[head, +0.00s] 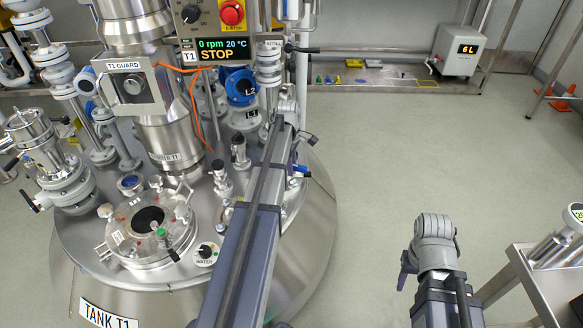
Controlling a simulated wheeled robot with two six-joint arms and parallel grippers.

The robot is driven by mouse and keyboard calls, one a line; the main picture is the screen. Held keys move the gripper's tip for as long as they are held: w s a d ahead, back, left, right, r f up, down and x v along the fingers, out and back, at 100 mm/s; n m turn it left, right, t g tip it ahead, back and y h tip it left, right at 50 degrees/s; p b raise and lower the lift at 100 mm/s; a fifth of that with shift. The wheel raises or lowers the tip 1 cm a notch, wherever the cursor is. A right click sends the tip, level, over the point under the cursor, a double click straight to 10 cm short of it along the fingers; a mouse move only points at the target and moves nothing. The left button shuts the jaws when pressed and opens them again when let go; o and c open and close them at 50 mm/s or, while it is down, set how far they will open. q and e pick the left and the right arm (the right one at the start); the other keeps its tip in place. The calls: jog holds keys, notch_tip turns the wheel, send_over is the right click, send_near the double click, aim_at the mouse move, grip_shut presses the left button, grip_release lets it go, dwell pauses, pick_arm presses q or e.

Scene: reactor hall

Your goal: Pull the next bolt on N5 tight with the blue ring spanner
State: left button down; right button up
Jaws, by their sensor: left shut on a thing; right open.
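My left arm (245,235) reaches up over the right side of tank T1 (315,255). Its jaws are hidden behind my own arm links, so what they hold does not show. A small blue piece (300,171) shows just right of this arm; I cannot tell whether it is the blue ring spanner or a fitting. My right arm (437,265) stands over the floor right of the tank, its jaws out of sight. I can read no N5 label and make out no single bolt.
The control panel (222,50) reads 0 rpm and STOP. An orange cable (193,95) hangs beside the T1 guard (127,85). The round hatch (150,232) has a dark opening. A metal trolley (545,280) stands at right. The floor between is clear.

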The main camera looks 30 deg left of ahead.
pick_arm(q)
jog(key=shift+r, duration=0.85)
jog(key=shift+f, duration=0.2)
pick_arm(e)
jog(key=shift+r, duration=0.65)
pick_arm(q)
jog(key=shift+d, duration=0.1)
